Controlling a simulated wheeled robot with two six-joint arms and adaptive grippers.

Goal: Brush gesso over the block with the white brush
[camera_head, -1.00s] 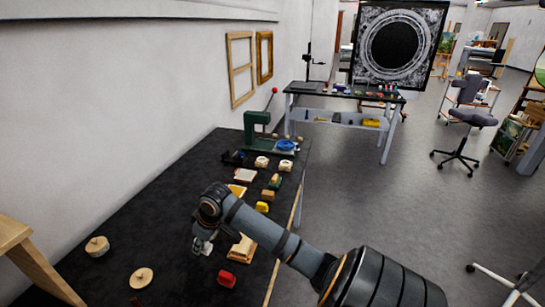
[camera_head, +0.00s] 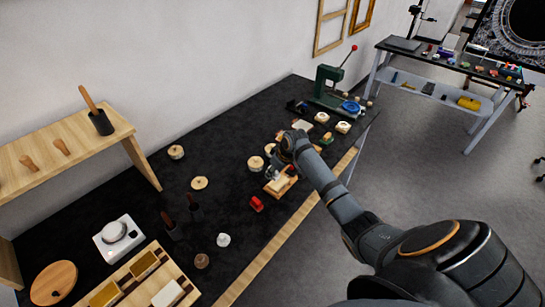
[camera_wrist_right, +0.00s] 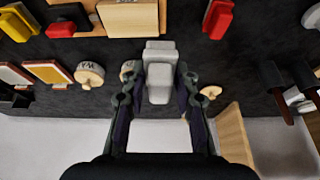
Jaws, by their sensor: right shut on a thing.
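My right gripper (camera_head: 276,167) is shut on a pale grey-white tool, which I take to be the white brush. In the right wrist view the brush (camera_wrist_right: 160,78) sits between the fingers of the gripper (camera_wrist_right: 158,88), its blocky end pointing away from me. In the right wrist view the block (camera_wrist_right: 128,17) sits in a wooden holder at the top, beyond the brush. Whether brush and block touch is unclear. My left gripper is out of view.
A red tool (camera_head: 256,204) lies near the block. A small white pot (camera_head: 223,240) and a wooden tray with compartments (camera_head: 145,267) stand toward the front. A green press (camera_head: 328,88) stands at the far end. Bare black table (camera_head: 225,175) shows left of the gripper.

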